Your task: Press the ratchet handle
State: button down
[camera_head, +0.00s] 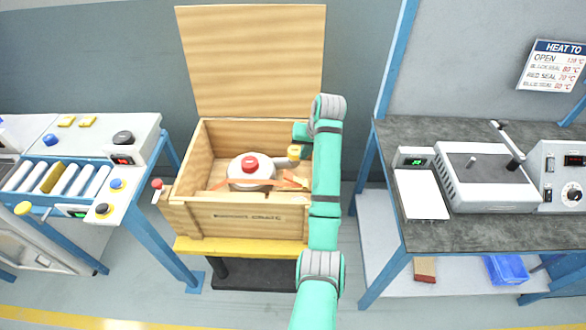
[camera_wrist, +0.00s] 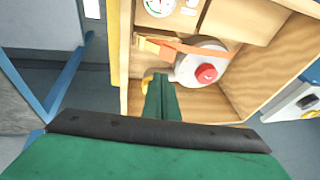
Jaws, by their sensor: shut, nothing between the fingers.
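The open wooden crate (camera_head: 250,220) holds a round white unit (camera_head: 262,172) with a red cap (camera_head: 250,164). An orange strap (camera_head: 219,184) crosses it; in the wrist view the strap (camera_wrist: 185,46) runs beside the unit (camera_wrist: 190,70). A small yellow-ended piece (camera_head: 294,150) sits beside the unit and partly shows in the wrist view (camera_wrist: 147,78), close to my fingertips. My gripper (camera_wrist: 161,80) is shut and empty, reaching into the crate at its right side; contact cannot be told. I cannot clearly identify the ratchet handle; my arm hides part of the strap's right end.
The crate's lid (camera_head: 255,55) stands open behind. A red-knobbed lever (camera_head: 157,185) is at the crate's left side. A left bench (camera_head: 135,130) and a right workbench (camera_head: 500,235) flank the crate. A round gauge (camera_wrist: 160,5) shows at the wrist view's top.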

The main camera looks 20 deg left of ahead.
send_over(289, 175)
jog(key=d, duration=0.2)
jog(key=f, duration=1.1)
jog(key=shift+s+d+f, duration=0.1)
jog(key=shift+s+f, duration=0.05)
jog(key=shift+s, duration=0.1)
jog(key=shift+s+a+f, duration=0.1)
jog(key=shift+a+f, duration=0.4)
jog(key=shift+f, duration=0.15)
jog(key=shift+a, duration=0.1)
